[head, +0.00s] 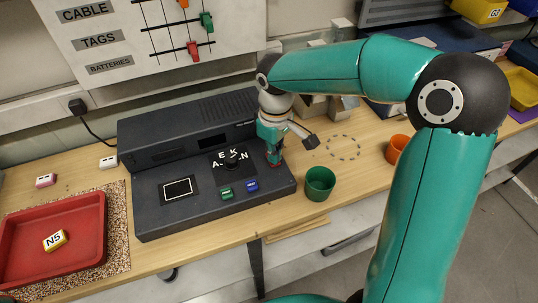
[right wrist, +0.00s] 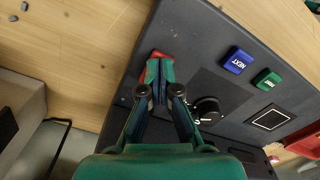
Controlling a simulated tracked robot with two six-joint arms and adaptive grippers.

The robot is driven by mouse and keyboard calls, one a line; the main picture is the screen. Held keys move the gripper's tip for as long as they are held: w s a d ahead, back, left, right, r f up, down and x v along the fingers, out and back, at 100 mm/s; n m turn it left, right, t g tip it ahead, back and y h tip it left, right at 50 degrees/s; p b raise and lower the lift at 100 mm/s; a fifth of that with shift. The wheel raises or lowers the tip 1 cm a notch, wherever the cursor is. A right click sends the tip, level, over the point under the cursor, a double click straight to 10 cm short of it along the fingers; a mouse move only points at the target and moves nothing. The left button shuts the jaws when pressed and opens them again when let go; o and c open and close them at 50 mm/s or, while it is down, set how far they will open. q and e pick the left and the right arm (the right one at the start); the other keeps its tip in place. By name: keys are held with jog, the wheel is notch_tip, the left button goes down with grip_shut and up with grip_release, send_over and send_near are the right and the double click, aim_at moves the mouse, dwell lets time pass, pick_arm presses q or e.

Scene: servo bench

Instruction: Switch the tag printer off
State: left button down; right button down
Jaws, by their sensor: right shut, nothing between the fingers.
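The tag printer (head: 215,212) is a dark grey machine on the wooden bench, with a small screen (head: 178,188), a black knob (head: 232,160), a green button (head: 227,193) and a blue button (head: 252,185). A red switch (right wrist: 157,55) sits near its right end, partly hidden by my right gripper (right wrist: 160,72). That gripper (head: 274,160) is shut and empty, its fingertips pointing down at the switch. I cannot tell whether they touch it or which way the switch is tipped. My left gripper is out of view.
A green cup (head: 320,184) stands just right of the printer, and an orange cup (head: 397,148) further right. A red tray (head: 95,215) with a yellow block (head: 55,240) lies on the left. Grey boxes (head: 322,106) stand behind my right gripper.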

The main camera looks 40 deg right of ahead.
jog(key=shift+r+p, duration=2.35)
jog(key=shift+r, duration=0.9)
